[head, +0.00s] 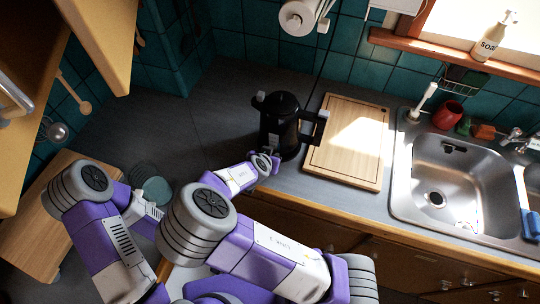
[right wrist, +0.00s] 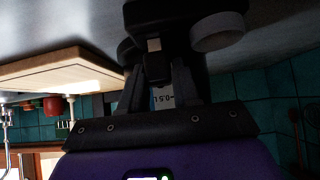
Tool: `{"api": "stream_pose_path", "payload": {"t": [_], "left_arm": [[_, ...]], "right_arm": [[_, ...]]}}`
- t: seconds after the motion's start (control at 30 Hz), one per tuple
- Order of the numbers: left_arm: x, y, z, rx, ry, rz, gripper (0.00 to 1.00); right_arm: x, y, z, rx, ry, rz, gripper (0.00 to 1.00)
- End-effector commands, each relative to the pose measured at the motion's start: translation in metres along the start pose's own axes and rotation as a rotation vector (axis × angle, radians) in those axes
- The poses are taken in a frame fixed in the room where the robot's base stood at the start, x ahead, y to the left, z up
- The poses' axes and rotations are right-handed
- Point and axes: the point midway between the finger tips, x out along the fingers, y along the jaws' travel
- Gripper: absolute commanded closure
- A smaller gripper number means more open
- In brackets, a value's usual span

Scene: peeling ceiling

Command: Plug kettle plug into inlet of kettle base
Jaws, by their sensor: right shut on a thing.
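The black kettle (head: 284,128) stands upright on the dark counter in the head view, with its handle to the right. My right gripper (head: 268,163) is at its near side, low down. In the right wrist view, my right gripper (right wrist: 157,82) is shut on a small dark piece with a pale tip, which looks like the kettle plug (right wrist: 155,62). Close beyond it is a dark body with a pale round part, part of the kettle or its base; the inlet cannot be made out. My left arm is at the lower left; its gripper is hidden.
A wooden cutting board (head: 347,142) lies right of the kettle, and a steel sink (head: 440,185) is further right. Another wooden board (head: 35,232) and a teal round item (head: 155,188) are at the left. The counter left of the kettle is clear.

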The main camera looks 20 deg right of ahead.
Motion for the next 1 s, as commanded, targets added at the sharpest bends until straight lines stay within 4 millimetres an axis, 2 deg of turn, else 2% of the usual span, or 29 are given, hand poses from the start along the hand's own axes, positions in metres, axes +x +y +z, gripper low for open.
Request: {"api": "stream_pose_path", "payload": {"t": [0.7,0.73,0.9,1.0], "left_arm": [[0.013,-0.005,-0.001,0.0,0.0,0.0,0.49],[0.013,-0.005,-0.001,0.0,0.0,0.0,0.49],[0.012,-0.004,-0.001,0.0,0.0,0.0,0.49],[0.012,-0.004,-0.001,0.0,0.0,0.0,0.49]], "right_arm": [[0.012,0.0,0.013,-0.002,-0.002,0.001,0.98],[0.012,0.0,0.012,-0.002,-0.002,0.001,0.64],[0.011,0.0,0.011,-0.001,-0.001,0.001,0.39],[0.011,0.0,0.011,-0.001,-0.001,0.0,0.39]]}}
